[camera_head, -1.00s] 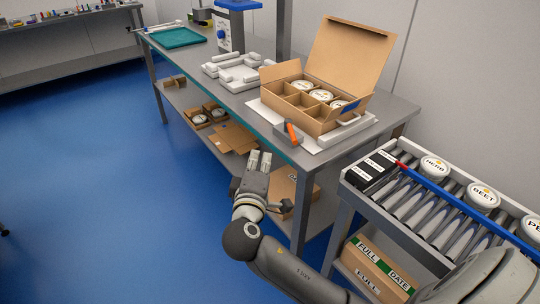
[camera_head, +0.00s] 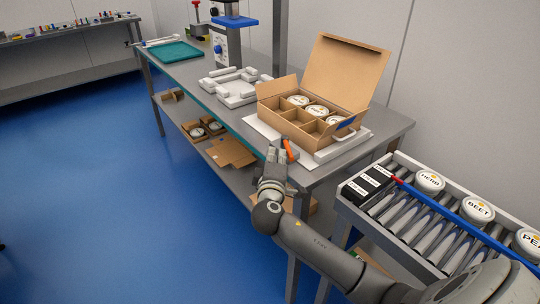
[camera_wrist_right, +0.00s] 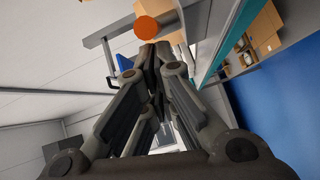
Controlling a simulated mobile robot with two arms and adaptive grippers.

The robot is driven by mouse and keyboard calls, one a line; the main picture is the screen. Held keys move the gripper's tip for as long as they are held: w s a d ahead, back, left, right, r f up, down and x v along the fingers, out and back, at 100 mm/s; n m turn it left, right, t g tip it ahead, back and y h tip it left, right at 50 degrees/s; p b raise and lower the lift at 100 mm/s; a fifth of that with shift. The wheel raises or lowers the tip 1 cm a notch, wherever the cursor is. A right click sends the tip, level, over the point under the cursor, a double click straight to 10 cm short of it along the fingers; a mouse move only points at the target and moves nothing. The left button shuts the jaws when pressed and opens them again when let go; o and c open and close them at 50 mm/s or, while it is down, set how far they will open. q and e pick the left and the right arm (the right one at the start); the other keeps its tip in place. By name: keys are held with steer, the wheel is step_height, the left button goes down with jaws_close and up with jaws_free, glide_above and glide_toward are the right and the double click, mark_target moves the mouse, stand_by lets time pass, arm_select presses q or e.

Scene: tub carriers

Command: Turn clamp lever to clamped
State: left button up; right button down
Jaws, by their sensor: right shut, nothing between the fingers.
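The orange clamp lever (camera_head: 289,149) stands at the front edge of the bench, tilted, beside the white board under the open carton. Its round orange end (camera_wrist_right: 146,27) shows in the right wrist view just beyond my fingertips. My right gripper (camera_head: 275,153) is at the bench edge, just left of the lever in the head view. Its fingers (camera_wrist_right: 153,48) are shut with nothing between them. I cannot tell whether they touch the lever. The lever's base is partly hidden behind my gripper. My left gripper is not in view.
The open carton (camera_head: 283,126) with several tubs stands behind the lever. A white tub carrier (camera_head: 232,91) lies further left on the bench. A roller conveyor (camera_head: 347,194) with labelled tubs and a blue bar is at right.

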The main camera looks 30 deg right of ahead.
mark_target(291, 157)
stand_by(0.4)
steer(key=shift+s+d+n+t+y, duration=0.25)
steer(key=shift+n+t+y, duration=0.05)
steer(key=shift+s+d+n+t+y+p, duration=0.15)
steer(key=shift+n+t+y+p, duration=0.2)
steer(key=shift+y, duration=0.25)
steer(key=shift+s+d+n+t+y+p, duration=0.1)
steer(key=shift+s+d+n+t+y, duration=0.25)
steer(key=shift+n+y, duration=0.25)
steer(key=shift+s+d+n+t+y+p, duration=0.2)
steer(key=shift+d+n+y, duration=0.3)
steer(key=shift+y, duration=0.25)
steer(key=shift+s+d+n+t+y+p, duration=0.1)
steer(key=shift+s+d+n+t+y, duration=0.25)
steer(key=shift+n+y, duration=0.25)
steer(key=shift+d, duration=0.4)
steer(key=shift+s+d, duration=0.1)
